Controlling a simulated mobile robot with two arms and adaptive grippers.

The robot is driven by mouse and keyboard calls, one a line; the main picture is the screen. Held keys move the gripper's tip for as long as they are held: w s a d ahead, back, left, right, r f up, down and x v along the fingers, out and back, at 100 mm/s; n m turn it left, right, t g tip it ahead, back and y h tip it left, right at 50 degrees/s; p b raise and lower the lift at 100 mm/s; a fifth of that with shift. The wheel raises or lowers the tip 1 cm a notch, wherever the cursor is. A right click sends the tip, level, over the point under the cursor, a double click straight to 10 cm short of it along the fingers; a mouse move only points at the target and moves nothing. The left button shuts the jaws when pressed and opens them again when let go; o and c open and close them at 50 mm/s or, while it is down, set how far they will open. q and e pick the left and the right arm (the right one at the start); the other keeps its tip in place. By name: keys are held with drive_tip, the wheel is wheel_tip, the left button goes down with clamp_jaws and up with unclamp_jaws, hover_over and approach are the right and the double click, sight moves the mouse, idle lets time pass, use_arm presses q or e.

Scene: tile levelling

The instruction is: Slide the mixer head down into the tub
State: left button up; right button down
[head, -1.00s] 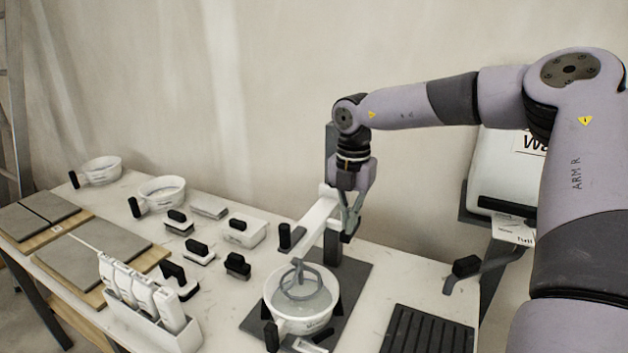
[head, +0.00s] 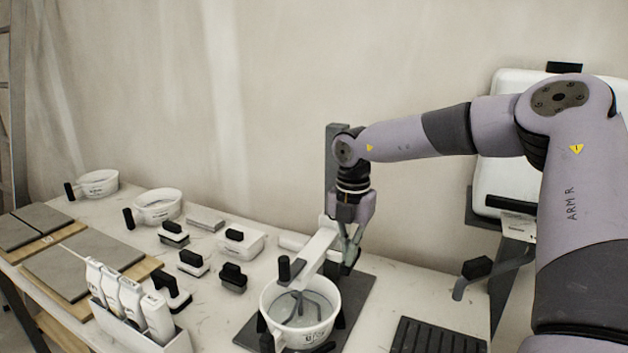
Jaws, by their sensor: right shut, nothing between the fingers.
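The mixer head (head: 318,247) is a white arm with a black handle (head: 289,269) on its front end. It sits on a grey post (head: 333,150) at the back of a dark base plate (head: 357,297). Its grey paddle (head: 299,303) hangs inside the white tub (head: 318,335), with its lower part down in the bowl. The tub stands on the base plate. My right gripper (head: 350,262) is shut and points down at the head's right side, close by it. I cannot tell whether they touch. My left gripper is not in view.
White tubs (head: 158,206) stand at the far left of the table. Several black-handled tools (head: 193,263) lie in the middle, by grey tiles (head: 72,265) and a white rack (head: 150,340). A black slotted tray (head: 430,338) lies at the front right. A wall stands behind.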

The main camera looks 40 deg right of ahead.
drive_tip(key=shift+f, duration=0.2)
drive_tip(key=shift+r+p, duration=0.45)
drive_tip(key=shift+r, duration=0.15)
wheel_tip(320, 180, up, 3)
drive_tip(key=shift+f+p, duration=0.15)
drive_tip(key=shift+p, duration=0.55)
use_arm(q)
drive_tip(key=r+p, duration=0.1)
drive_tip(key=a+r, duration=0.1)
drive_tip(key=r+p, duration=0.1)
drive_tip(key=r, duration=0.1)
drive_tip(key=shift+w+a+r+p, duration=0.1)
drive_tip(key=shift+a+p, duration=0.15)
drive_tip(key=shift+p, duration=0.1)
use_arm(e)
wheel_tip(320, 180, up, 5)
drive_tip(key=shift+r, duration=0.1)
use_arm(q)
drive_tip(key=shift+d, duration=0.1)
